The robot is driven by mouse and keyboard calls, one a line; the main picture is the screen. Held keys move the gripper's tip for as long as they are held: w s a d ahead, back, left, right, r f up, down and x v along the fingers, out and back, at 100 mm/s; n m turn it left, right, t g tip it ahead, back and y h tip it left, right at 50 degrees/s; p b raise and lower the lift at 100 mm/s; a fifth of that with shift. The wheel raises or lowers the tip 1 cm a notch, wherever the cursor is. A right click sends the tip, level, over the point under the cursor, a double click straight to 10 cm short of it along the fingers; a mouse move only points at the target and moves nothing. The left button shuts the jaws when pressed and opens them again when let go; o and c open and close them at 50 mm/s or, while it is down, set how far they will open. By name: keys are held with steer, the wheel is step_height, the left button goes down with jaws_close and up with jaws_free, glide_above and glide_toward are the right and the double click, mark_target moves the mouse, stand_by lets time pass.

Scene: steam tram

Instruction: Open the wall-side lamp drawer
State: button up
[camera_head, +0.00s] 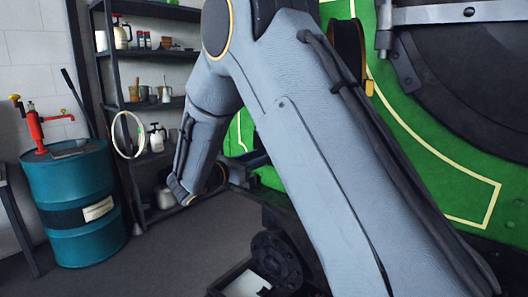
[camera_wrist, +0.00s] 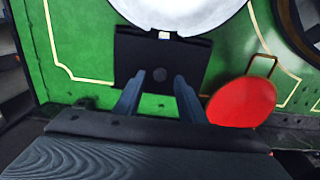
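In the wrist view, my gripper (camera_wrist: 159,77) is open, its two blue-grey fingers apart with nothing between them. Beyond the fingertips is a dark, flat-fronted block (camera_wrist: 135,58) with a small round grey spot near its middle; I cannot tell whether it is the lamp drawer or whether the fingers touch it. A large white disc (camera_wrist: 185,12) shows just above the block, cut off by the frame. In the head view my arm hides most of the area near the gripper, and no lamp drawer can be made out there.
A green tram panel (camera_wrist: 85,45) with cream lining lies behind the block. A red disc with a brass-coloured handle (camera_wrist: 242,100) is right of the fingers. In the head view, a teal drum (camera_head: 75,190) and a dark shelf rack (camera_head: 112,75) stand left, with bare floor before them.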

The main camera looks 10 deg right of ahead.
steer(key=x, duration=0.3)
steer(key=shift+d+p, duration=0.1)
steer(key=shift+p, duration=0.3)
jaws_close()
